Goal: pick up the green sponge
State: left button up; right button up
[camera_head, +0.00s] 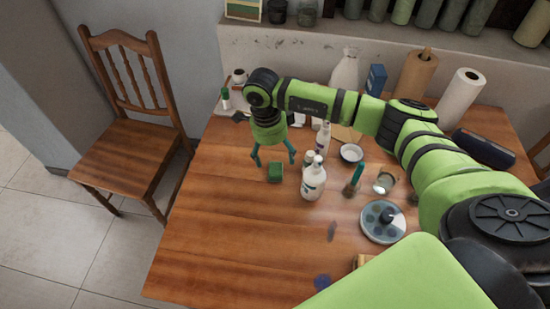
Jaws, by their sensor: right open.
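The green sponge (275,173) is a small dark green block on the wooden table (215,230). My right gripper (274,160) is open with its two teal fingers spread. It points down over the sponge, with the sponge between or just in front of the fingertips in the picture. The exact height gap and any contact cannot be told. My left gripper does not show in the head view.
A white pump bottle (313,180) stands close right of the sponge, with another bottle (323,138) behind it. A glass (385,182), a bowl (351,154) and a round grey dish (382,222) are further right. The table's front left is clear. A chair (135,120) stands left.

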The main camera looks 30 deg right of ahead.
aim_at(275, 169)
jog(key=shift+s+f, duration=0.25)
jog(key=shift+f, duration=0.15)
notch_tip(275, 169, down, 5)
jog(key=shift+s+a+r+p, duration=0.1)
jog(key=shift+a+r+p, duration=0.1)
jog(key=shift+p, duration=0.8)
jog(key=shift+d+f, duration=0.1)
jog(key=shift+f, duration=0.3)
jog(key=shift+c, duration=0.4)
jog(key=c, duration=1)
